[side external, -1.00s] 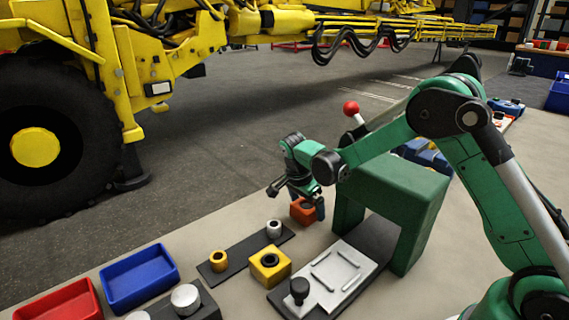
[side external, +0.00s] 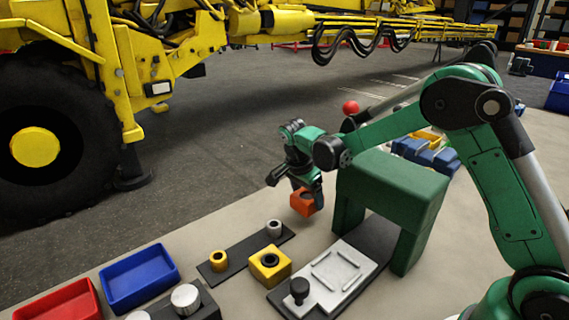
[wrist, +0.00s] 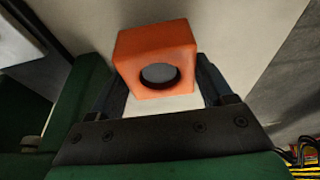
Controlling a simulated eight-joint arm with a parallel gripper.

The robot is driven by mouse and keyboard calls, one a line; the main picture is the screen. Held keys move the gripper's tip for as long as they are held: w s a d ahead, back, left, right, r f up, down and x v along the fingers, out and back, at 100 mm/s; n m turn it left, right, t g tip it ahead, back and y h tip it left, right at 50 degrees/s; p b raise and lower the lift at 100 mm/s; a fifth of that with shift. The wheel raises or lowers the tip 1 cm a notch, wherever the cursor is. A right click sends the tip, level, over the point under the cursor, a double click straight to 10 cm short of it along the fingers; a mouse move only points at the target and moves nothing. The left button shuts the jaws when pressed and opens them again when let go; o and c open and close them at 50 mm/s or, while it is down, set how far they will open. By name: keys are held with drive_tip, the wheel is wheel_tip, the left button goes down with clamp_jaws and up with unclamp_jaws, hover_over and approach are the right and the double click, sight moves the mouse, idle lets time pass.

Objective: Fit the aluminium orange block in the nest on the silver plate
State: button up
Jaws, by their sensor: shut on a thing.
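The orange block (side external: 303,202), a cube with a round hole in one face, is held in the air above the table. It also shows in the wrist view (wrist: 155,50), between the two fingers. My gripper (side external: 308,192) is shut on it. The silver plate (side external: 338,278) lies on a dark base in front of the green arch. Thin raised strips on the plate frame the square nest (side external: 335,271), which looks empty. A black knob (side external: 299,289) stands at the plate's near end. The block is behind and left of the plate in the side view.
The green arch (side external: 400,190) stands over the far end of the plate's base. A yellow block (side external: 270,264) sits left of the plate, beside a dark strip (side external: 245,254) bearing small cylinders. Blue (side external: 140,278) and red (side external: 62,302) trays lie at the front left.

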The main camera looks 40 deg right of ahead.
drive_tip(key=shift+r, duration=0.5)
drive_tip(key=shift+r, duration=0.1)
wheel_tip(320, 180, up, 17)
hover_over(340, 268)
drive_tip(key=a, duration=0.1)
drive_tip(key=shift+f, duration=8.25)
drive_tip(key=shift+f, duration=1)
